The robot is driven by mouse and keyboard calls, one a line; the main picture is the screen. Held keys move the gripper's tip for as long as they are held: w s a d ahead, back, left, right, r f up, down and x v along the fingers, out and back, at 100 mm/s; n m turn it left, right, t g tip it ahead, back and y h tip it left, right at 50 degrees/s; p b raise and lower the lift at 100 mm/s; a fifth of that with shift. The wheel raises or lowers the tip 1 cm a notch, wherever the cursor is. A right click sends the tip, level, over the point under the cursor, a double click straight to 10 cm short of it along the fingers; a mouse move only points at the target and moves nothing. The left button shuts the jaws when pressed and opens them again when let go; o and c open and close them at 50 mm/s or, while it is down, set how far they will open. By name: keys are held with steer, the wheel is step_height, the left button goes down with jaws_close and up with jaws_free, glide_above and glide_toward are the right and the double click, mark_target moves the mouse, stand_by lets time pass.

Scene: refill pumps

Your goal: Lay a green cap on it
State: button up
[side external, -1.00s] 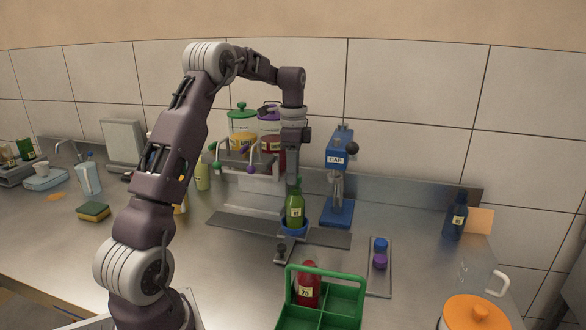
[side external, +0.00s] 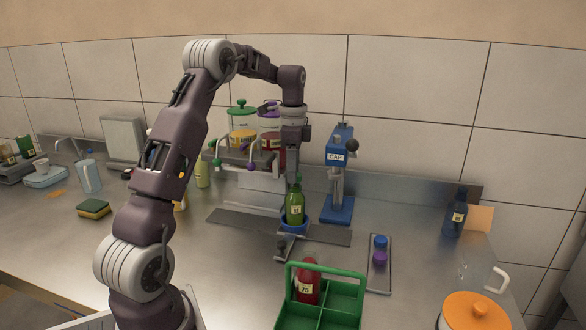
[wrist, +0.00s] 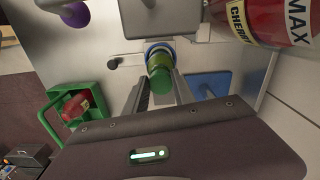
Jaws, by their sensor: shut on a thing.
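A green bottle (side external: 296,208) with a pale label stands upright in a blue round holder (side external: 293,223). My gripper (side external: 294,178) is directly above it, pointing down. In the wrist view, my gripper's fingers (wrist: 160,92) are closed around a green cap (wrist: 160,82), in line with the bottle. The cap hides the bottle's mouth, so I cannot tell whether they touch. A tray (side external: 379,279) at the right holds a blue cap (side external: 380,242) and a purple cap (side external: 379,257).
The blue capping press (side external: 337,158) stands behind and right of the bottle. Pump jars (side external: 242,125) stand behind. A green crate (side external: 325,271) with a red bottle (side external: 308,284) is in front. A dark blue bottle (side external: 456,216) stands at the right.

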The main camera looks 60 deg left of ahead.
steer(key=shift+f, duration=0.35)
steer(key=o, duration=1.1)
steer(key=shift+c, duration=0.2)
steer(key=shift+r, duration=3.5)
